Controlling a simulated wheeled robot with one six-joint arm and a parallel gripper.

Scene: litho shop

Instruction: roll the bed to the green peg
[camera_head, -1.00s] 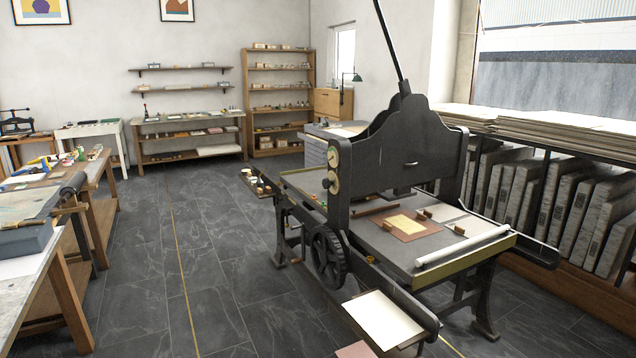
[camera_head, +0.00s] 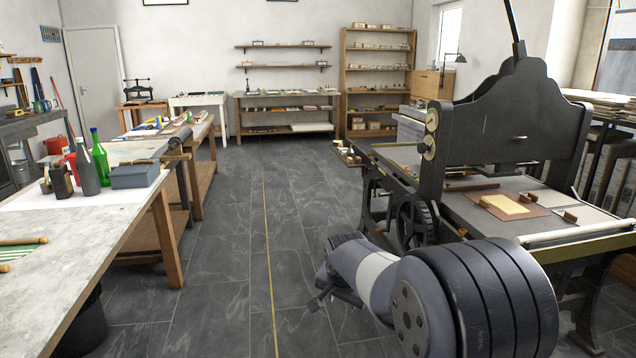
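The litho press stands at the right, with a tall dark frame (camera_head: 515,130) over a flat grey bed (camera_head: 462,203). A brown board (camera_head: 525,200) with a yellowish sheet (camera_head: 505,205) lies on the bed. A dark spoked handwheel (camera_head: 414,222) is on the press's near side. I cannot make out a green peg for certain. My gripper (camera_head: 318,298) is low in front of the press, left of and below the handwheel, apart from it. It is small and partly turned away, so its fingers do not show clearly. My arm hides part of the press's lower front.
A long worktable (camera_head: 110,228) with bottles and a grey box (camera_head: 135,176) runs along the left. A black bin (camera_head: 82,325) stands under it. The tiled floor between the table and the press is clear, with a yellow line (camera_head: 268,240). Shelves stand at the back.

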